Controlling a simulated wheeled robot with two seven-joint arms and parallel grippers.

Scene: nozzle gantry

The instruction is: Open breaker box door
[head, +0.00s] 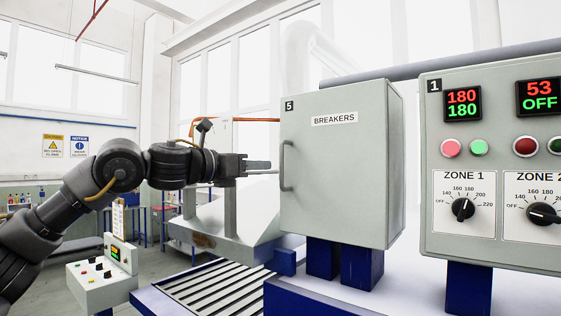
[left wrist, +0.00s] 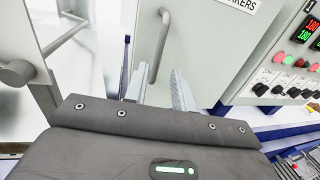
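The breaker box (head: 340,160) is a grey cabinet labelled BREAKERS, marked 5. Its front door looks closed. A vertical bar handle (head: 286,166) is on the door's left side. In the left wrist view the handle (left wrist: 161,45) appears ahead, in line with the gap between the fingers. My left gripper (head: 272,168) comes in from the left at handle height, its fingertips very near the handle. In the left wrist view the gripper (left wrist: 158,90) has its two fingers apart with nothing between their visible parts. I cannot tell whether the tips touch the handle. My right gripper is not in view.
A control panel (head: 490,245) with displays, buttons and knobs stands right of the box. A roller conveyor (head: 215,290) runs below the left arm. A small control console (head: 103,283) stands at lower left. The space left of the door front holds my left arm.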

